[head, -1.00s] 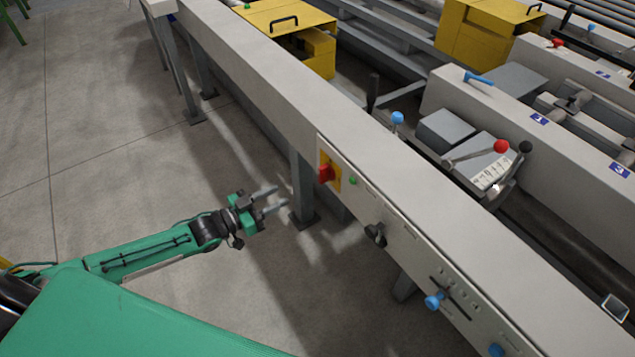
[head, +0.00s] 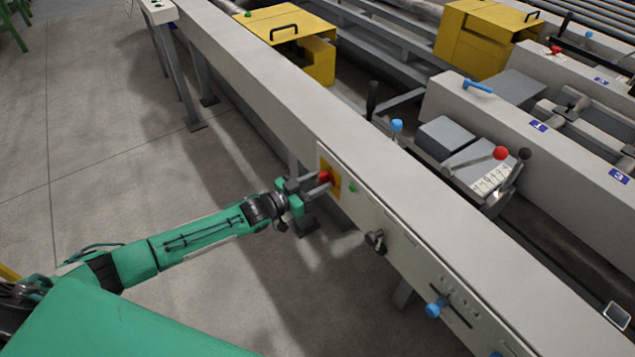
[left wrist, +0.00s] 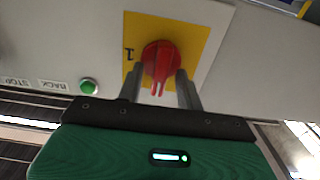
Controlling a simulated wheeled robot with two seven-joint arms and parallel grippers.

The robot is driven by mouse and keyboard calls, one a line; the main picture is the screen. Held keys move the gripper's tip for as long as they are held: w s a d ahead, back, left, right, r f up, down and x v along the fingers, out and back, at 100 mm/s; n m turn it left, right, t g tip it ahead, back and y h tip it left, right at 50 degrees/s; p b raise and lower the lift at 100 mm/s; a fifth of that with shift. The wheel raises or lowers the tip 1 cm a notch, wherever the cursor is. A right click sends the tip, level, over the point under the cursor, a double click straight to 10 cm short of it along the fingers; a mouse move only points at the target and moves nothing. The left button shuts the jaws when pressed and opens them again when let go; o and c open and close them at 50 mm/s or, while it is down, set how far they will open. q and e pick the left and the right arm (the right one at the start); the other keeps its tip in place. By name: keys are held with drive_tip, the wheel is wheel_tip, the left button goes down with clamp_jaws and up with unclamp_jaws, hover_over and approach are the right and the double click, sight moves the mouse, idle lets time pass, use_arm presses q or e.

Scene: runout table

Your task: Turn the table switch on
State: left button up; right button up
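The table switch is a red rotary knob (head: 325,177) on a yellow plate (head: 336,187), on the side panel of the long grey table. In the left wrist view the red knob (left wrist: 160,62) sits on its yellow plate (left wrist: 199,35) with a "1" marked beside it. My left gripper (head: 318,186) is at the switch. In the left wrist view its two fingers (left wrist: 160,88) stand apart, one on each side of the knob's lower part, with small gaps visible. Whether they touch the knob is unclear. My right gripper is in neither view.
A green button (head: 352,188) sits beside the switch; it also shows in the left wrist view (left wrist: 88,86) near "BACK" and "STOP" labels. A black knob (head: 375,238) and a blue knob (head: 436,306) lie further along the panel.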

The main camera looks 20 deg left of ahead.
use_arm(q)
drive_tip(key=shift+w+d, duration=0.1)
clamp_jaws()
